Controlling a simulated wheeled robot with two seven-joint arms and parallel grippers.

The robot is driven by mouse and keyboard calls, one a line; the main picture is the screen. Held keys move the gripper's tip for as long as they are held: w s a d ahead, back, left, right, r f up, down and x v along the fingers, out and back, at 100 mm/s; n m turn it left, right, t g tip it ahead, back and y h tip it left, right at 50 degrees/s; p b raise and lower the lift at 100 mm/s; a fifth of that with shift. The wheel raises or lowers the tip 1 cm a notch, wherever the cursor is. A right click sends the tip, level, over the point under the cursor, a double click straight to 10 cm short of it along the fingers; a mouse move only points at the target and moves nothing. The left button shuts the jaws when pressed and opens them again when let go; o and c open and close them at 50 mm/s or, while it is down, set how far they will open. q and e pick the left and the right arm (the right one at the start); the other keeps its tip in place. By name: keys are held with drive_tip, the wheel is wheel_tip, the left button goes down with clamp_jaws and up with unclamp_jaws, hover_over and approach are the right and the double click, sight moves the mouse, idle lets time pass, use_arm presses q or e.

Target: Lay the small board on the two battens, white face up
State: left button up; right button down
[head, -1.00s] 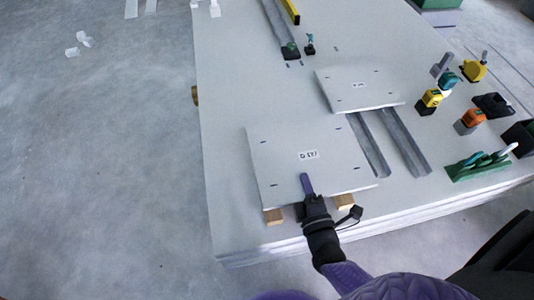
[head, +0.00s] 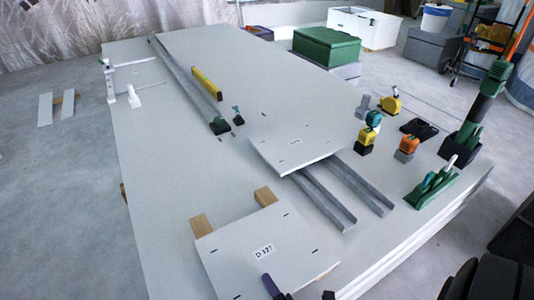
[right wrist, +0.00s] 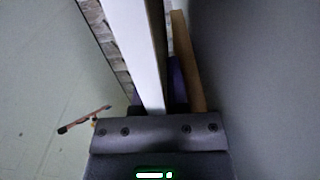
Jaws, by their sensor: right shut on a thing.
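The small board (head: 262,251), labelled D 127, lies pale face up over two wooden battens near the table's front. The left batten (head: 201,224) and right batten (head: 265,196) show beyond its far edge; the rest of them is hidden. I cannot tell whether the board touches them. My right gripper (head: 274,289) is shut on its near edge, with one purple finger on top. In the right wrist view the board (right wrist: 140,45) is a white strip running into the jaws, with a tan batten (right wrist: 186,65) beside it. My left gripper is not in view.
A second pale board (head: 294,150) lies across two metal channels (head: 322,198) behind. Another long channel (head: 185,80) and a yellow level (head: 207,84) lie farther back. Several tools, including a green rack (head: 432,188), line the right side.

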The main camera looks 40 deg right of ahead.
idle(0.3)
drive_tip(key=shift+f, duration=0.4)
drive_tip(key=c, duration=0.6)
unclamp_jaws()
drive_tip(key=shift+f, duration=0.1)
